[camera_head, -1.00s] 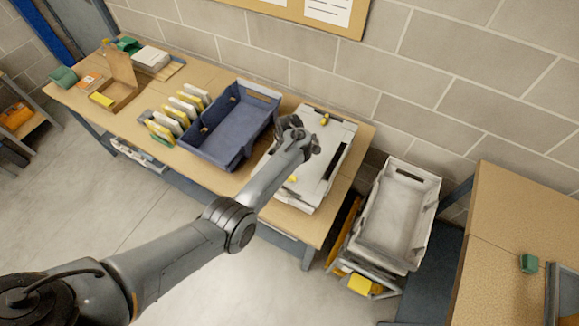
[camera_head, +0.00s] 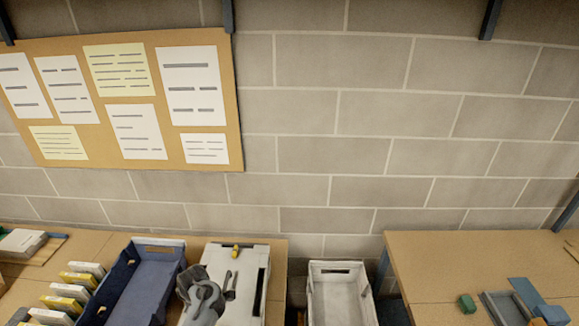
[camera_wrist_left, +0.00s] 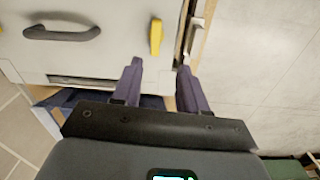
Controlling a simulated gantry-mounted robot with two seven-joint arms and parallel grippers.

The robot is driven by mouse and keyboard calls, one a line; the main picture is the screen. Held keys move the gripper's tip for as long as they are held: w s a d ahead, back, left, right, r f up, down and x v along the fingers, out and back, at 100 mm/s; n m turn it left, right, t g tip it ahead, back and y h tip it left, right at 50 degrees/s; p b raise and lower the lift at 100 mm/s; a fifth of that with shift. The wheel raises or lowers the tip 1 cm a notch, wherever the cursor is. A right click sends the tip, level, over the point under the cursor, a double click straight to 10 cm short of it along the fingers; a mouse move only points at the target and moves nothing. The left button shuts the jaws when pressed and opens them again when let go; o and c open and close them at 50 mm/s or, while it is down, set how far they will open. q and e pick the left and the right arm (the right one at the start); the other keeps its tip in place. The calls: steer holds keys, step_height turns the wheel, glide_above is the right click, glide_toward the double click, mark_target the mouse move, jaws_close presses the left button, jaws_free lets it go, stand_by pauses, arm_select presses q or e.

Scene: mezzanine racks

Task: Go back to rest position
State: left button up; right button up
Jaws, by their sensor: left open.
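My left gripper (camera_head: 212,292) hangs over the white case (camera_head: 254,262) in the head view, seen from above at the bottom edge. In the left wrist view my left gripper (camera_wrist_left: 160,66) has its two purple-grey fingers spread, with nothing between them. The case (camera_wrist_left: 112,58) lies beyond the fingers, with a dark handle (camera_wrist_left: 62,33) and a yellow latch (camera_wrist_left: 156,37). Whether the fingers touch the case I cannot tell. My right gripper is not in view.
A blue bin (camera_head: 145,282) stands left of the case, with several upright boxes (camera_head: 70,290) beside it. A white crate (camera_head: 338,290) stands in the gap to the right. Another table (camera_head: 430,260) holds a green block (camera_head: 467,303). A notice board (camera_head: 240,110) hangs on the block wall.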

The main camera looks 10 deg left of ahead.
arm_select(q)
steer(key=s+f+m+p, duration=0.1)
steer(key=s+f+m, duration=0.1)
steer(key=s+m, duration=0.4)
steer(key=s+d+r+m+t, duration=0.1)
steer(key=s+r+m, duration=0.3)
steer(key=s, duration=0.4)
steer(key=s+d+r+m+t+p, duration=0.1)
steer(key=s+d+r+m, duration=0.3)
steer(key=s, duration=0.5)
steer(key=s+d+r+m+t+p, duration=0.1)
steer(key=s+d+r+m, duration=0.2)
steer(key=s, duration=0.6)
step_height(320, 180, up, 2)
steer(key=m, duration=0.2)
steer(key=shift+d+r+m, duration=0.15)
steer(key=shift+m, duration=0.25)
